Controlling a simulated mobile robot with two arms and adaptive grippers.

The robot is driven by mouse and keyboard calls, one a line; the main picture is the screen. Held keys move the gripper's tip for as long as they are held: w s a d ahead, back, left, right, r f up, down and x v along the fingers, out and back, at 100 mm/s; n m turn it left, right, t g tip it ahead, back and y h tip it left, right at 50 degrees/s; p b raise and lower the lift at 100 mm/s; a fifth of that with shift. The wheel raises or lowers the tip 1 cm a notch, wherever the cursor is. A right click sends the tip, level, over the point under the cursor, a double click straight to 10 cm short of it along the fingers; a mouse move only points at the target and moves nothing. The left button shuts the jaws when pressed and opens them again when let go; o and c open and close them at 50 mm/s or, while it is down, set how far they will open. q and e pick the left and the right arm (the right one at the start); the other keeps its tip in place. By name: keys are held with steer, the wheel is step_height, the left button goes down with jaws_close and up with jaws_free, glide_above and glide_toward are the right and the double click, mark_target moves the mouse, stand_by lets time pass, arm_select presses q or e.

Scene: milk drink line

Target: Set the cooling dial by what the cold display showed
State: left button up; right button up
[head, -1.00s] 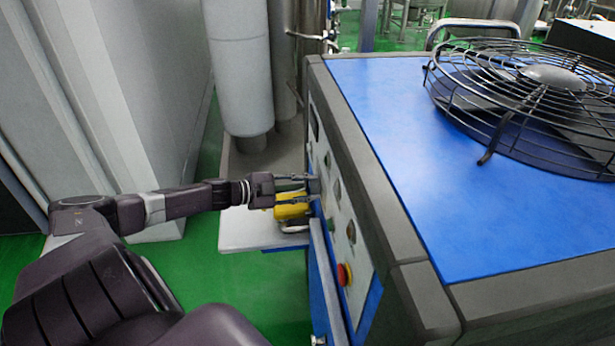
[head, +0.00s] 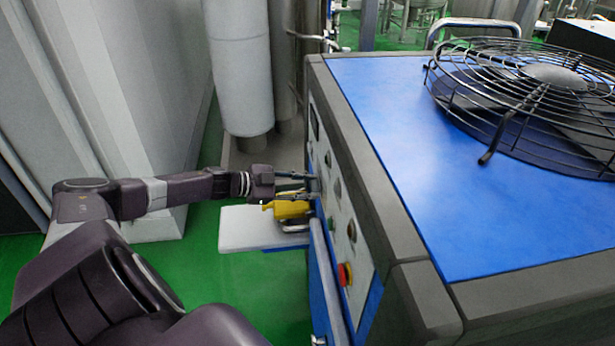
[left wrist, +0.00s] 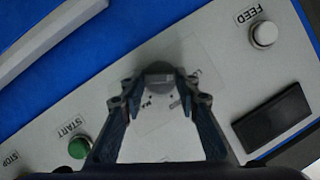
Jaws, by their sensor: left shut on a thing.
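The cooling dial seems to be the round grey knob (left wrist: 159,70) on the white control panel (left wrist: 205,85); small marks surround it, too small to read. My left gripper (left wrist: 160,82) is shut on this knob, with one finger on each side. In the head view my left gripper (head: 312,186) reaches the panel on the left side of the blue-topped machine (head: 400,130), and the knob there is largely hidden by the fingers. A dark display (left wrist: 272,120) on the panel shows no readable figures. My right gripper is not in view.
A FEED button (left wrist: 263,34) and a green START button (left wrist: 79,147) flank the knob. A red stop button (head: 345,274) is nearer on the panel. A yellow object (head: 287,209) is just below my gripper, above a white shelf (head: 248,230). A fan guard (head: 540,80) tops the machine.

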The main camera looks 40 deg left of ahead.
arm_select(q)
steer(key=o, duration=0.9)
steer(key=shift+w+d+r, duration=0.1)
steer(key=shift+w, duration=0.05)
steer(key=shift+o, duration=1.3)
steer(key=shift+w, duration=0.1)
steer(key=v, duration=1.1)
steer(key=shift+s, duration=0.35)
steer(key=shift+a, duration=0.25)
